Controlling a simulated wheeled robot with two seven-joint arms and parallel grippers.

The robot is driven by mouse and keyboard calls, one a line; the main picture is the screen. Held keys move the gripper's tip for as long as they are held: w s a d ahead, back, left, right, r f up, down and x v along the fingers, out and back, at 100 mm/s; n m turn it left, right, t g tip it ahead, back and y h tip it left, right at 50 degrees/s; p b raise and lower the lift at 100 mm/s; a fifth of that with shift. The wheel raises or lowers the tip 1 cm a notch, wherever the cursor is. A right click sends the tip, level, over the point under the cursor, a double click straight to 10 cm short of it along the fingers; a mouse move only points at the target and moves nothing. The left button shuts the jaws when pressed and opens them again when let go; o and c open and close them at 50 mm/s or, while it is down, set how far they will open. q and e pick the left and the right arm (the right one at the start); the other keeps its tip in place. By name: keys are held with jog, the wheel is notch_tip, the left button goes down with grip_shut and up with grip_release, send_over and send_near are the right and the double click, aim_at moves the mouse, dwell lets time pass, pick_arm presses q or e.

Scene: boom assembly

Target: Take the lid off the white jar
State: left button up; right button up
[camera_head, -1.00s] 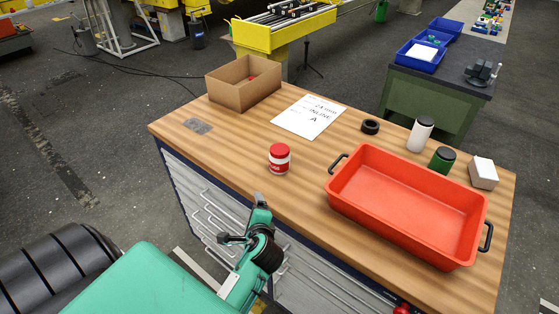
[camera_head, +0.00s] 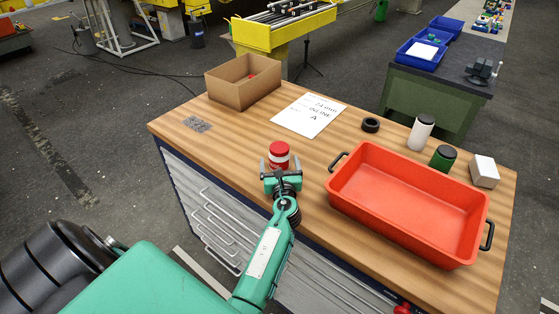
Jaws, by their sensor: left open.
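A white jar (camera_head: 421,134) with a dark lid (camera_head: 426,120) stands upright at the back right of the workbench, behind the orange tray. The lid is on it. A red and white jar with a red lid (camera_head: 279,149) stands near the front edge, left of the tray. My left gripper (camera_head: 281,168) is open at this red-lidded jar, with its fingers pointing toward it and hiding its lower part. I cannot tell whether they touch it. The left gripper is well away from the white jar. My right gripper is not in view.
An orange tray (camera_head: 336,192) fills the right front of the bench (camera_head: 230,143). A green jar (camera_head: 442,158), a white box (camera_head: 484,171) and a black ring (camera_head: 371,125) stand behind it. A cardboard box (camera_head: 231,93) and a paper sheet (camera_head: 309,116) lie at the back left.

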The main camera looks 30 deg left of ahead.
pick_arm(q)
jog(key=shift+x, duration=0.85)
jog(key=shift+w+a+f+b, duration=0.1)
jog(key=shift+w+a+b, duration=0.2)
jog(key=shift+w+b, duration=0.15)
jog(key=x, duration=0.1)
jog(key=b+x, duration=0.1)
jog(key=x, duration=0.1)
jog(key=shift+w+f, duration=0.25)
jog(key=shift+w, duration=0.05)
jog(key=shift+w+a, duration=0.25)
jog(key=shift+w, duration=0.1)
jog(key=shift+s+r, duration=0.1)
jog(key=c, duration=1.1)
jog(key=shift+r, duration=0.1)
